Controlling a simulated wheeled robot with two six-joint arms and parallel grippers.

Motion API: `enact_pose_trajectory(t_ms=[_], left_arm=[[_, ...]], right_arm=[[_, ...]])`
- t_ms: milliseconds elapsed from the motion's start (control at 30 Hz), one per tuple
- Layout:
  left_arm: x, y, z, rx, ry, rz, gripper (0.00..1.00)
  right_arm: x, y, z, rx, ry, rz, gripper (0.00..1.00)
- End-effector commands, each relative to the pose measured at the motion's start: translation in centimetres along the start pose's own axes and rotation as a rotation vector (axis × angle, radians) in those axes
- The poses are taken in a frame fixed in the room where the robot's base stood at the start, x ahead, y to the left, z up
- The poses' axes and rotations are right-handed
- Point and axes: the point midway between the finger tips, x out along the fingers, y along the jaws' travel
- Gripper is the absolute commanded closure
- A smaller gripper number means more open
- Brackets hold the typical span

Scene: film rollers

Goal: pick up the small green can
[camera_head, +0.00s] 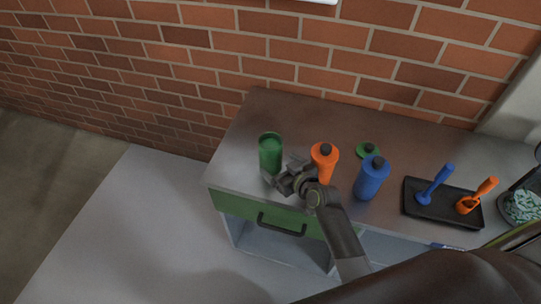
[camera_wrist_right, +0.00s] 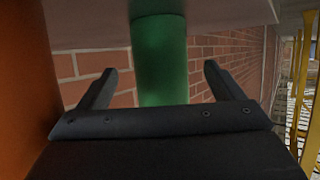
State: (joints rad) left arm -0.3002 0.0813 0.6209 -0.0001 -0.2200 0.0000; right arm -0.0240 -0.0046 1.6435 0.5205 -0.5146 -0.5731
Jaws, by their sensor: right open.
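The small green can (camera_head: 270,153) stands upright near the left end of the counter top, open at its top. My right gripper (camera_head: 272,178) is at the can's near side, low over the counter. In the right wrist view the green can (camera_wrist_right: 160,60) fills the middle, between the two open fingers of the right gripper (camera_wrist_right: 160,85). The fingers are apart from the can on both sides. The left gripper is not in view.
An orange bottle (camera_head: 324,160) stands close right of my right gripper. A blue bottle (camera_head: 371,178) and a green lid-like piece (camera_head: 367,150) are farther right. A black tray (camera_head: 423,208) holds blue and orange tools. The counter (camera_head: 237,150) is clear left of the can.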

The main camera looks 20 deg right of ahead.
Motion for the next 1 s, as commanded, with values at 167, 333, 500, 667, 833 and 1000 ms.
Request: enact_pose_trajectory(t_ms=[167,333,500,667,833,1000], left_arm=[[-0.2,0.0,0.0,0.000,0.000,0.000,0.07],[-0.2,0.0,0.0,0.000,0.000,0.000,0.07],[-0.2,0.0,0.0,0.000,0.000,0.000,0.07],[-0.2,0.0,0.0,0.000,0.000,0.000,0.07],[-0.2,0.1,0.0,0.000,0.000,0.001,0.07],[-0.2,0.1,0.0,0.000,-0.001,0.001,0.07]], right_arm=[[1.9,0.0,-0.1,0.001,-0.001,-0.001,0.12],[3.9,0.0,-0.1,0.001,-0.001,-0.001,0.12],[4.8,0.0,0.0,0.000,0.000,0.000,0.12],[4.9,0.0,0.0,0.001,0.000,0.000,0.12],[4.8,0.0,0.0,0.001,0.000,0.000,0.24],[4.8,0.0,0.0,0.000,0.000,0.000,0.46]])
